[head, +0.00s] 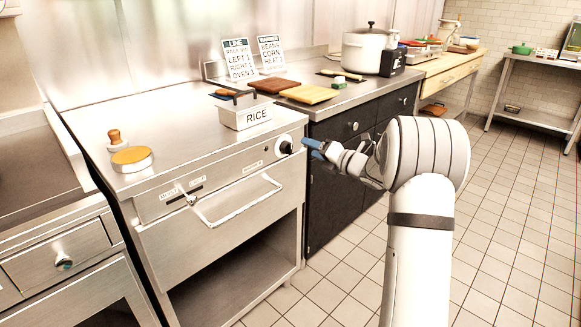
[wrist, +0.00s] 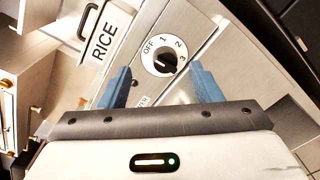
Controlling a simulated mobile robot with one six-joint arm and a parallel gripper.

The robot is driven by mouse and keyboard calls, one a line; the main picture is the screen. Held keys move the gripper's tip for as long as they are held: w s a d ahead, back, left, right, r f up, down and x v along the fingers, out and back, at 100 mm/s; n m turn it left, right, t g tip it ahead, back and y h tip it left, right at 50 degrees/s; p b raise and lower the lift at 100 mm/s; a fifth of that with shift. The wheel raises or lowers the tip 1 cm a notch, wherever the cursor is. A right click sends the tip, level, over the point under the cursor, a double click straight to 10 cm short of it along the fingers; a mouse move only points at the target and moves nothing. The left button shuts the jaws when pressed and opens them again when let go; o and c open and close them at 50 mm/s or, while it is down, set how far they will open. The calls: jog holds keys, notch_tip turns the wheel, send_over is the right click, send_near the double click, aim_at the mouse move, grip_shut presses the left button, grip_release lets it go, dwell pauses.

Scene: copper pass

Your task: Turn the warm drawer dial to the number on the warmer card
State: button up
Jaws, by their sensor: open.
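The warm drawer dial (head: 285,146) is a black knob on a white disc at the right end of the steel front panel. In the wrist view the dial (wrist: 165,62) shows OFF, 1, 2 and 3; the knob's exact setting is hard to tell. My gripper (wrist: 162,82) is open, its blue fingers apart on either side of the dial in that view, not closed on it. In the head view my gripper (head: 312,147) is just right of the knob. The warmer card (head: 271,54) stands at the back, reading beans, corn, heat; its digit is too small to read surely.
A line card (head: 239,60) stands beside the warmer card. The RICE container (head: 245,110) sits on the counter above the dial. The drawer handle (head: 237,203) sticks out left of the dial. Dark cabinets (head: 333,180) stand to the right, with open tiled floor before them.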

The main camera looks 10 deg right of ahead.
aim_at(288, 148)
jog(key=w+a+f+n+y+b, duration=0.1)
jog(key=w+a+f+n, duration=0.1)
jog(key=w+a, duration=0.3)
jog(key=shift+w+a+f+g+y, duration=0.15)
jog(key=shift+a+f+g+y, duration=0.15)
jog(key=shift+g, duration=0.1)
